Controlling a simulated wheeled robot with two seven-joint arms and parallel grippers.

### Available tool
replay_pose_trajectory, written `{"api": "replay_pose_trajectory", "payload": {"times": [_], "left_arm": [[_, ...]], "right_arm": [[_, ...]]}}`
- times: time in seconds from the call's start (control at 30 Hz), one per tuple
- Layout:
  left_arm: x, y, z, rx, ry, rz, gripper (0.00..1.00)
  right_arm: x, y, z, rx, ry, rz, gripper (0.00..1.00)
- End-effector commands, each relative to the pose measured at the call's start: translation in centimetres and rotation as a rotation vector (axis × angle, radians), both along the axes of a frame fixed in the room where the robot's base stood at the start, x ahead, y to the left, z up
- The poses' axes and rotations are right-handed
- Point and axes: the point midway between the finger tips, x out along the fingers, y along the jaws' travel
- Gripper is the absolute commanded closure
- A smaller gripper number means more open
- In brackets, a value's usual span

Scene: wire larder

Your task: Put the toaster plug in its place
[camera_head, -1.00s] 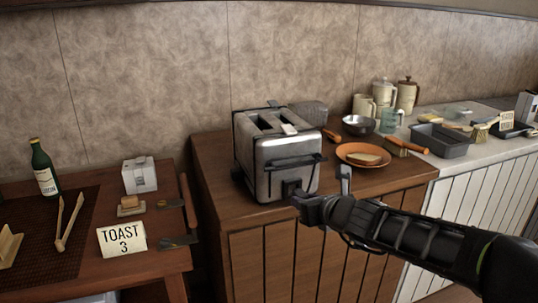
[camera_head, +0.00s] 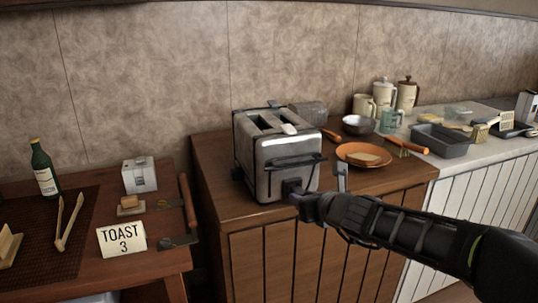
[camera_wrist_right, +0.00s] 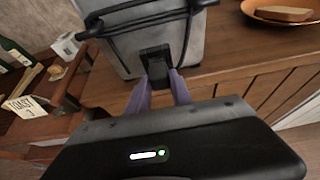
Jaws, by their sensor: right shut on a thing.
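The silver toaster (camera_head: 272,160) stands on the brown wooden counter, with dark cord around its near side. My right gripper (camera_head: 297,195) is at the toaster's lower front, near the counter edge. In the right wrist view the gripper (camera_wrist_right: 165,82) is shut on a small black piece, the toaster plug (camera_wrist_right: 156,58), which sits between its fingertips against the toaster's face (camera_wrist_right: 130,45). Whether the plug is seated in anything there is hidden. My left gripper is not in view.
An orange plate with bread (camera_head: 364,155) and a metal bowl (camera_head: 358,125) stand right of the toaster. A lower table at left holds a green bottle (camera_head: 43,170), tongs (camera_head: 68,222) and a "TOAST 3" card (camera_head: 121,241). A gap separates table and counter.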

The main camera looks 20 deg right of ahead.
Motion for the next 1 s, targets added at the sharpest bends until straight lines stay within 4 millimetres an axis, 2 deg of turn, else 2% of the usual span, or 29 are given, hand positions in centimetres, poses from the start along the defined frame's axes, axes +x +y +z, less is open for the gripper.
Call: {"api": "replay_pose_trajectory", "payload": {"times": [0.37, 0.4, 0.5, 0.7, 1.0], "left_arm": [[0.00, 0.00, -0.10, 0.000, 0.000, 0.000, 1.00], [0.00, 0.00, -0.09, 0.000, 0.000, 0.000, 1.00], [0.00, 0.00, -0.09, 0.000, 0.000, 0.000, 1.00], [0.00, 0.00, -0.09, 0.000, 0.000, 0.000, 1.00], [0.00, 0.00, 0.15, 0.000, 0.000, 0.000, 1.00]], "right_arm": [[0.98, 0.02, -0.01, -0.001, 0.000, 0.001, 1.00], [0.94, 0.01, 0.02, -0.001, 0.000, 0.000, 0.70], [0.93, 0.01, 0.02, -0.001, 0.000, 0.000, 0.62], [0.92, 0.00, 0.00, -0.001, 0.000, 0.000, 0.48], [0.65, -0.01, 0.21, -0.001, 0.000, 0.000, 0.48]]}}
